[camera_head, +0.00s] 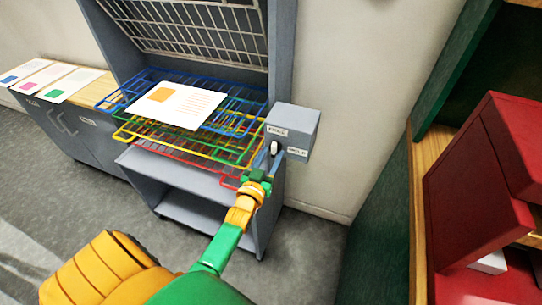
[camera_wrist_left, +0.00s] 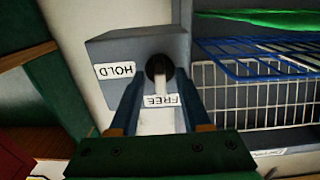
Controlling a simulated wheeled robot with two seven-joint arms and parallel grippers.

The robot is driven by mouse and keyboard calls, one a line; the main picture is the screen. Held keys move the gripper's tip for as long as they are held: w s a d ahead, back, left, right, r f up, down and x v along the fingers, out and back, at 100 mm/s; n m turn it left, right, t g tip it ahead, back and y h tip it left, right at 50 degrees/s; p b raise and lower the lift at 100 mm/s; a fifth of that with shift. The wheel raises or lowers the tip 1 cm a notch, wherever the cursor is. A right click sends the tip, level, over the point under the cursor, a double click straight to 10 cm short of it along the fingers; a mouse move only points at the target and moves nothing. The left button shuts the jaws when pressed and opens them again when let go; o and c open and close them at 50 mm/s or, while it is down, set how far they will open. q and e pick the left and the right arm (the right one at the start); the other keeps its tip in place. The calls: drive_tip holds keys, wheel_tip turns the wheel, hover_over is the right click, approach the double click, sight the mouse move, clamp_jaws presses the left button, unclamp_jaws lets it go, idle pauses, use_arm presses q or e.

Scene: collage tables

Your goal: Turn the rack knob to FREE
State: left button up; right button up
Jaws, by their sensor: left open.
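The rack knob (camera_head: 275,147) is on the front of a grey box (camera_head: 301,123) at the rack's right side. The box has a FREE label (camera_head: 277,131) above the knob and a HOLD label (camera_head: 297,152) to its right. In the left wrist view, the dark round knob (camera_wrist_left: 156,67) has a pale bar that runs down toward the upside-down FREE label (camera_wrist_left: 161,101); the HOLD label (camera_wrist_left: 115,71) is at left. My left gripper (camera_head: 262,170) is open just in front of the knob. Its fingers (camera_wrist_left: 158,82) are either side of the bar; contact is unclear.
Wire shelves, blue, yellow and red, extend from the rack, with a white card (camera_head: 178,105) on top. A counter (camera_head: 95,92) with several cards is at left. A red cabinet (camera_head: 485,170) and dark green shelving (camera_head: 378,215) are at right.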

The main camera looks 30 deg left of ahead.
use_arm(q)
drive_tip(key=v, duration=0.7)
